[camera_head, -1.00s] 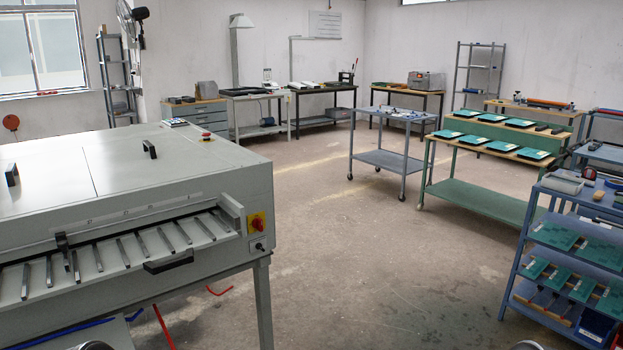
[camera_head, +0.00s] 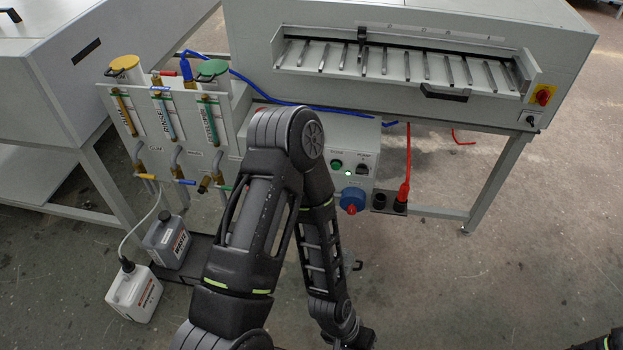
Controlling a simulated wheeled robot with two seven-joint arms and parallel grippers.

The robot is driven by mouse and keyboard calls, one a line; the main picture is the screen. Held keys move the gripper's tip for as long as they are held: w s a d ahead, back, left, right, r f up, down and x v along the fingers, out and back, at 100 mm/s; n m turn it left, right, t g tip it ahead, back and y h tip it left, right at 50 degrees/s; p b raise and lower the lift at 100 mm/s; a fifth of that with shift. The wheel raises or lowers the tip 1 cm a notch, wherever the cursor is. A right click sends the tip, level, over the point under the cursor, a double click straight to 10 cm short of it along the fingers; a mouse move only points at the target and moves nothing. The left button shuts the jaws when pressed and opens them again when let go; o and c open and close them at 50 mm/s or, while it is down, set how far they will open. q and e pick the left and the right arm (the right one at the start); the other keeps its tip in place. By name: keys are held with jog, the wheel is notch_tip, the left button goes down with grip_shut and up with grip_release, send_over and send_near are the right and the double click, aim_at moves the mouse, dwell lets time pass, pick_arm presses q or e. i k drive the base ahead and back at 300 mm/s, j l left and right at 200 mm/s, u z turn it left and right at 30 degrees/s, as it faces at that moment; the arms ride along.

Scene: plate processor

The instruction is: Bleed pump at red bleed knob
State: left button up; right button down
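The pump is a blue round body (camera_head: 353,194) on the front of a grey panel box (camera_head: 366,140), below a green button and a black switch. A small red knob (camera_head: 351,209) sits at the blue body's lower middle. My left arm reaches up in the middle of the view and bends down again. Its end, with my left gripper (camera_head: 356,338), is at the bottom edge, well below the knob and apart from it. The fingers are too dark and cut off to read. Only a dark bit of what may be my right arm shows in the bottom right corner.
A tank unit with yellow and green caps (camera_head: 213,67) and valves stands left of the pump. A grey jug (camera_head: 167,241) and a white jug (camera_head: 134,294) stand below it. A red bottle-like tool (camera_head: 403,192) stands right of the pump. Floor at right is free.

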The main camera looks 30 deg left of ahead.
aim_at(352, 209)
jog(key=u, duration=1)
